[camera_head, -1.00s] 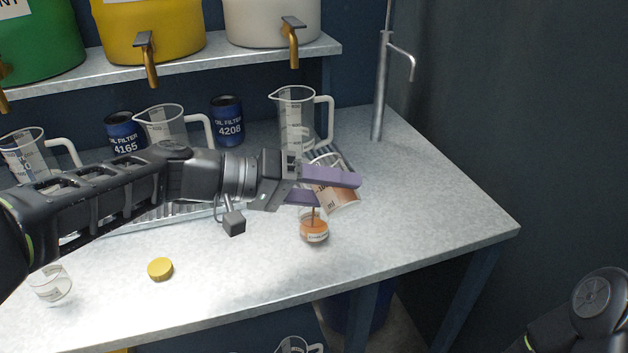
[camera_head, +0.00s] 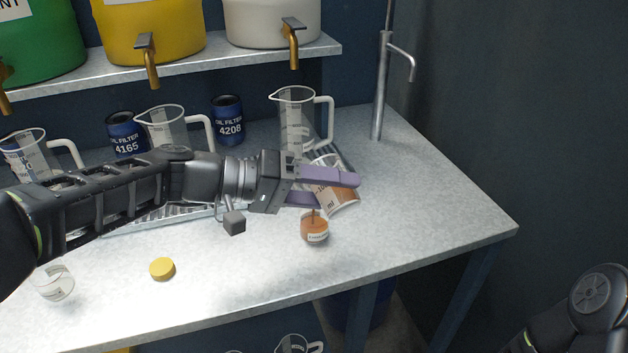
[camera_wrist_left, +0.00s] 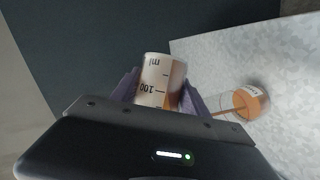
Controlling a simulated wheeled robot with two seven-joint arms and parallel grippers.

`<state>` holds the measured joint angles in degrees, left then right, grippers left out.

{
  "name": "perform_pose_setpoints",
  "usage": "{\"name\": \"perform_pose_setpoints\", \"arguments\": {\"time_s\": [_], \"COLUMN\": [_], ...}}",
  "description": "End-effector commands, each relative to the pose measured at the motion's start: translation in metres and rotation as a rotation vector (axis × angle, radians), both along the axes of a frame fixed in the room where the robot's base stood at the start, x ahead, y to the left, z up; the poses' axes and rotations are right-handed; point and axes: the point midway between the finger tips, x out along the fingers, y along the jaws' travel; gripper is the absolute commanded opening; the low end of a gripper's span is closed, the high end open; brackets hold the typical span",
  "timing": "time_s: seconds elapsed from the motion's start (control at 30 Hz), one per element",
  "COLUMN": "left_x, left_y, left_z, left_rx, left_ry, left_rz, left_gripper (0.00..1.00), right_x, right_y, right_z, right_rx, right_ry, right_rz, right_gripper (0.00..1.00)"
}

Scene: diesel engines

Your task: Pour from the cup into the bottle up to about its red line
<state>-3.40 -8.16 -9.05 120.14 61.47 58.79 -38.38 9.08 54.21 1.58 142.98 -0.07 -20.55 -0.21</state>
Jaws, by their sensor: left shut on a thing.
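My left gripper (camera_head: 335,188) is shut on the cup (camera_head: 342,200), a clear measuring cup with printed marks and orange-brown liquid. The cup is steeply tilted above the bottle (camera_head: 314,232), a small clear vessel with a white label that stands upright on the bench. A thin brown stream runs down into the bottle, and orange liquid fills much of it. In the left wrist view the cup (camera_wrist_left: 160,82) sits between the purple fingers, and the bottle (camera_wrist_left: 246,104) is to its right with the stream entering it. I cannot make out the red line. My right gripper is out of view.
A yellow cap (camera_head: 162,269) and an empty clear vessel (camera_head: 55,283) are on the bench at left. Measuring jugs (camera_head: 297,118) and blue oil filter cans (camera_head: 228,120) stand behind. A metal post (camera_head: 381,90) rises at the back right. The bench's right part is clear.

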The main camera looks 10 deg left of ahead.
Motion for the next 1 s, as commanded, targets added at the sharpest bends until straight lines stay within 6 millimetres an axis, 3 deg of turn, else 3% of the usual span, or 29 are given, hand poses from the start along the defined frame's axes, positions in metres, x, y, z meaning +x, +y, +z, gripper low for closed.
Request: {"name": "perform_pose_setpoints", "arguments": {"time_s": [1.0], "left_x": [0.001], "left_y": [0.001], "left_z": [0.005], "left_rx": [-0.046], "left_ry": [0.051], "left_rz": [0.0], "left_gripper": [0.05], "right_x": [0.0], "right_y": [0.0], "right_z": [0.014], "right_rx": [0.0], "right_ry": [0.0], "right_rz": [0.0], "right_gripper": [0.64]}}
